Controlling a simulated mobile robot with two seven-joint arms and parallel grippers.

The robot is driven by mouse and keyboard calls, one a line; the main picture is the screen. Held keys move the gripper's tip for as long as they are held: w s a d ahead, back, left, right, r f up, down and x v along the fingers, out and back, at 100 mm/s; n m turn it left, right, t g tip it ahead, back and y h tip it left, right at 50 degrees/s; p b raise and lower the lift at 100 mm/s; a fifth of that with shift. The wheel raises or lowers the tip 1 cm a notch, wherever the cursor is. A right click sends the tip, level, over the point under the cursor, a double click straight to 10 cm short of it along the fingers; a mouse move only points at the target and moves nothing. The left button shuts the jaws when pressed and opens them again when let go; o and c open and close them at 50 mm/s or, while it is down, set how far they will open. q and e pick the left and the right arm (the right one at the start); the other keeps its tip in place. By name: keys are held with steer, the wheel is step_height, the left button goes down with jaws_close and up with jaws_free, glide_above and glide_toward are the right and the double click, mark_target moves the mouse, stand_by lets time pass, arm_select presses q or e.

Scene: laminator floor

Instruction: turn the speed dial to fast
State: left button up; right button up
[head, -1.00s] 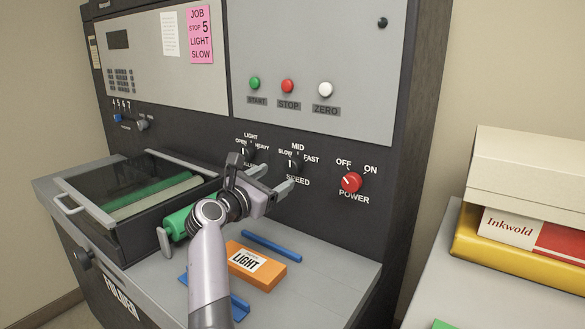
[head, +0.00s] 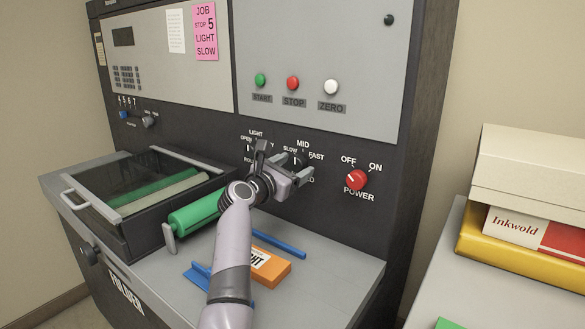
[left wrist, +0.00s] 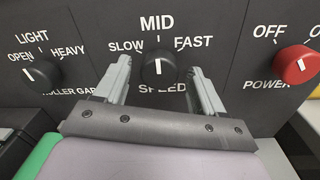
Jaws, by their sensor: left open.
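The speed dial (head: 297,160) is a small black knob on the dark panel, partly hidden by my gripper in the head view. In the left wrist view the dial (left wrist: 159,66) shows whole, with SLOW at its left, MID above and FAST at its right. Its white line stands about upright, in line with MID. My left gripper (head: 286,162) is open and empty in front of the dial. In the left wrist view its fingers (left wrist: 163,84) lie one on each side of the dial, apart from it. My right gripper is not in view.
The roller gap dial (left wrist: 42,74) is to the left and the red power knob (head: 356,180) to the right, its line toward OFF. An orange box (head: 270,265), blue strips and a green roll (head: 196,213) lie below.

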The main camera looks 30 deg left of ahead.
arm_select(q)
steer(key=c, duration=1.1)
steer(key=shift+o, duration=0.2)
steer(key=shift+m, duration=0.3)
steer(key=m, duration=0.5)
steer(key=shift+a+m, duration=0.1)
steer(key=shift+m, duration=0.2)
steer(key=m, duration=0.5)
steer(key=shift+m+b, duration=0.3)
steer(key=shift+m, duration=0.1)
steer(key=o, duration=1.1)
steer(key=shift+c, duration=0.2)
